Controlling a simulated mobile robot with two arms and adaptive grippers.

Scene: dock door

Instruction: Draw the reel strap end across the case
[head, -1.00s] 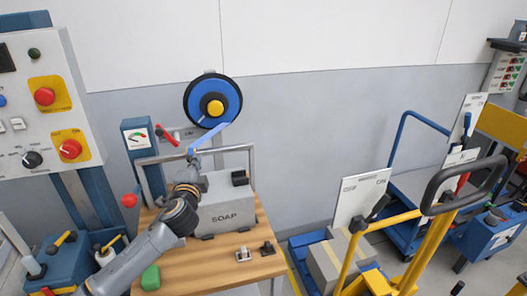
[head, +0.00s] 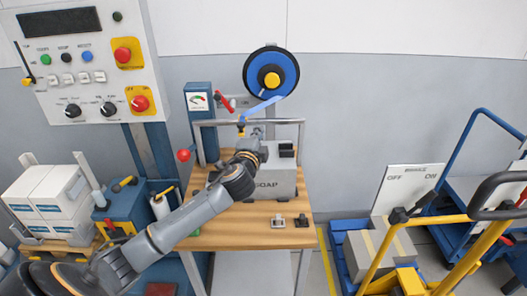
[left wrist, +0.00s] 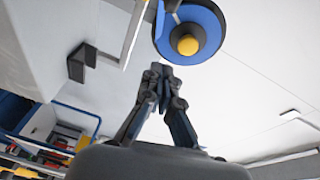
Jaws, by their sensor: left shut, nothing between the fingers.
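The reel (head: 271,74) is a blue disc with a black rim and yellow hub, mounted above the bench; it also fills the top of the left wrist view (left wrist: 206,22). Its blue strap (head: 262,107) runs down and left to a free end with a small yellow part (head: 241,132) near the bench's rail. The grey case (head: 285,186) marked SOAP stands on the wooden bench. My left gripper (head: 254,132) is just right of the strap end, above the case's back left. Its fingers (left wrist: 163,70) are shut and empty. My right gripper is out of view.
A metal rail (head: 285,122) frames the bench's back. A gauge post (head: 199,120) and red ball knob (head: 183,155) stand left of it. Two small fittings (head: 278,221) sit at the case's front. A control panel (head: 85,62) is at left, carts at right.

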